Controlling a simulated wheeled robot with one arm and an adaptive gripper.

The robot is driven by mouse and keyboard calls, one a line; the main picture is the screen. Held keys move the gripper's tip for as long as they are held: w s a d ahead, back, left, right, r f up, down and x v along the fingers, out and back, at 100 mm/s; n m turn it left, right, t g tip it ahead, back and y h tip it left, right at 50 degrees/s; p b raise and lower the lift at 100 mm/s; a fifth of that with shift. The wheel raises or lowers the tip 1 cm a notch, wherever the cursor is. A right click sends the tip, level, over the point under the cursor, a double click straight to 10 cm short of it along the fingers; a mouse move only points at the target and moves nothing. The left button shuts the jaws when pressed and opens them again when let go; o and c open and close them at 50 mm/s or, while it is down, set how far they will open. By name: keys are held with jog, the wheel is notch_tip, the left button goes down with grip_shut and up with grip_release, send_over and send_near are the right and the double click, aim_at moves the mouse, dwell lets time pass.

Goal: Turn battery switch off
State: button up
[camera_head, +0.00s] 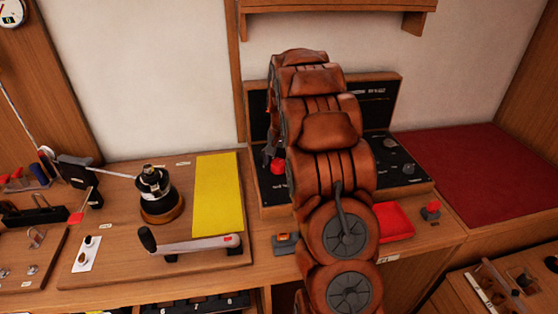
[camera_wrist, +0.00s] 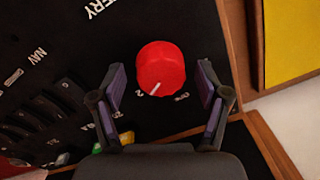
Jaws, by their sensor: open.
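The battery switch is a red round knob (camera_wrist: 162,68) on the black panel (camera_wrist: 60,40), below white lettering ending in "ERY". Its white pointer line points to the lower left in the wrist view, near small printed marks that are hard to read. My gripper (camera_wrist: 160,82) is open, with one finger on each side of the knob. A gap shows on both sides; I cannot tell how deep the fingers reach.
A winch (camera_head: 155,190), a crank handle (camera_head: 190,245) and a yellow sheet (camera_head: 217,195) lie left of the panel. A red tray (camera_head: 397,222) and a small red-topped control (camera_head: 432,209) are at the right. A wooden shelf (camera_head: 335,10) hangs above.

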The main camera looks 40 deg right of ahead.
jog(key=shift+c, duration=0.2)
jog(key=c, duration=1.1)
